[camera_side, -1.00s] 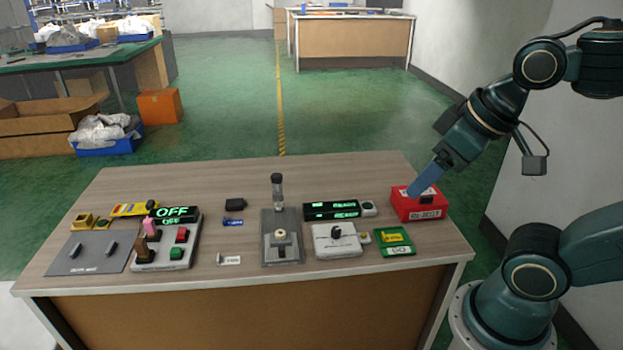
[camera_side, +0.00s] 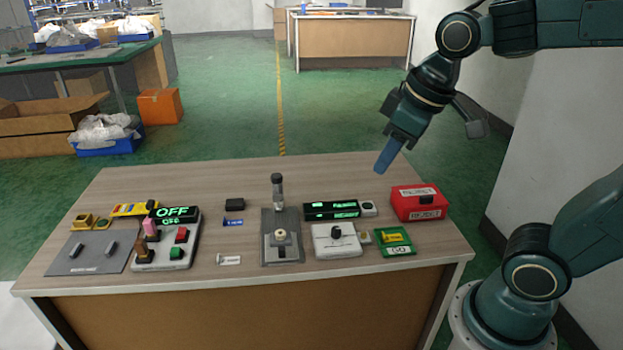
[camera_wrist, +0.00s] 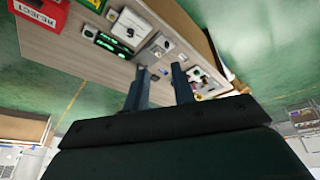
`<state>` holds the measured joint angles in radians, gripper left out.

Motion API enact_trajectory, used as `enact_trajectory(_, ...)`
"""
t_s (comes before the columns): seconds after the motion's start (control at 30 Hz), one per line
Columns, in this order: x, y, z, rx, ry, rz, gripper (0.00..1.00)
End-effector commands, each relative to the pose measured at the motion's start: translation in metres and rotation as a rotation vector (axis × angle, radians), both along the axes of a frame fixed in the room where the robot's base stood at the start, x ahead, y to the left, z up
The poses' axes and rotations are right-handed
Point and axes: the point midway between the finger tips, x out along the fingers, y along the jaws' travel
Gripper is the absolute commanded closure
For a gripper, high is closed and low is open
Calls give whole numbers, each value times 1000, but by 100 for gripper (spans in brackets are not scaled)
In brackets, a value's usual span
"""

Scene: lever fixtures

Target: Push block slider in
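No part is clearly labelled as the block slider. A white block (camera_side: 337,240) with a dark knob stands right of centre on the table, with a small pale piece (camera_side: 365,238) at its right side that may be a slider. A grey slotted fixture (camera_side: 269,225) with an upright dark handle stands left of it. My gripper (camera_side: 383,163) hangs in the air above the table's back right, clear of every fixture. In the wrist view, its two blue fingers (camera_wrist: 160,72) stand apart with nothing between them.
A red REJECT box (camera_side: 418,203) and a green GO box (camera_side: 395,242) stand at the right. A lit green display (camera_side: 331,210) stands behind the white block. A button panel (camera_side: 168,242) and a grey plate (camera_side: 88,253) are at the left.

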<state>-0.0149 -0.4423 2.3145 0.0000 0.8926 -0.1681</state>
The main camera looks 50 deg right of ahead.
Motion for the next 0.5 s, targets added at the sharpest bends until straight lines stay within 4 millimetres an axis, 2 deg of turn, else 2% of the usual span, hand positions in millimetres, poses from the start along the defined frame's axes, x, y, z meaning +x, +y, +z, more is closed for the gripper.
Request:
enact_trajectory(0.27, 54, 4, -12, -39, 81, 115, 75)
enact_trajectory(0.5, 99, 8, -32, -66, 146, 219, 75)
